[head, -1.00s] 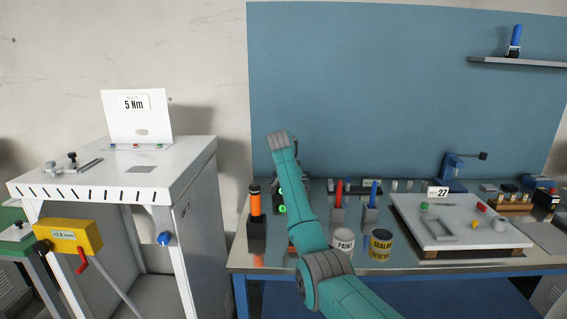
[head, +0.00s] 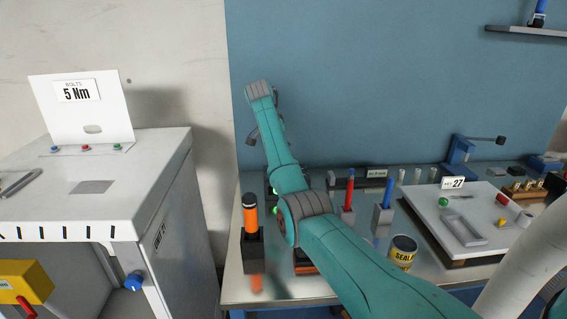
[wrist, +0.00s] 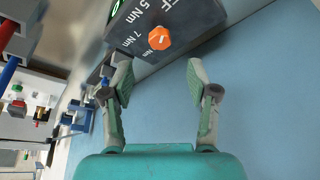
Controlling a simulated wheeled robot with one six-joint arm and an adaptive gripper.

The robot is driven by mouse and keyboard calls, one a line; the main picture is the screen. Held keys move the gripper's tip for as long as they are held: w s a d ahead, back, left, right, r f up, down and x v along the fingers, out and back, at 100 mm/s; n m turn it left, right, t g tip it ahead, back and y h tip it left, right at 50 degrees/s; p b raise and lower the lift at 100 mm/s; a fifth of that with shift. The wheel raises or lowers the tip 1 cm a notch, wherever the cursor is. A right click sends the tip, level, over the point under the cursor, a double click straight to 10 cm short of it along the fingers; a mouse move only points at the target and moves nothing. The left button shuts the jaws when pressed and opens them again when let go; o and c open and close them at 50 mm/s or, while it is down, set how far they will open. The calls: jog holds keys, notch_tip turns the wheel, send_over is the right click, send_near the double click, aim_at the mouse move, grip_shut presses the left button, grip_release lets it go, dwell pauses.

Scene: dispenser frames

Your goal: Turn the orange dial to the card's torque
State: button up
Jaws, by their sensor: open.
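The orange dial (wrist: 159,38) sits on a dark box (wrist: 190,22) at the top of the wrist view. White labels beside it include "OFF", "5 Nm" and "7 Nm"; I cannot tell which one the dial points to. The white card (head: 77,91) reads "BOLTS 5 Nm" and stands upright at the left in the head view. My gripper (wrist: 158,76) is open and empty, its two fingers spread below the dial and apart from it. In the head view my arm hides most of the dial's box, and the dial cannot be made out.
An orange-handled tool stands in a dark holder (head: 253,250) left of my arm. Red (head: 349,190) and blue (head: 387,190) tools and a yellow-and-black can (head: 403,252) stand to its right. A white cabinet (head: 165,200) is at the left. The blue wall panel (head: 380,70) is bare.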

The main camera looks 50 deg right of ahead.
jog(key=x, duration=0.7)
jog(key=shift+f, duration=0.4)
grip_shut()
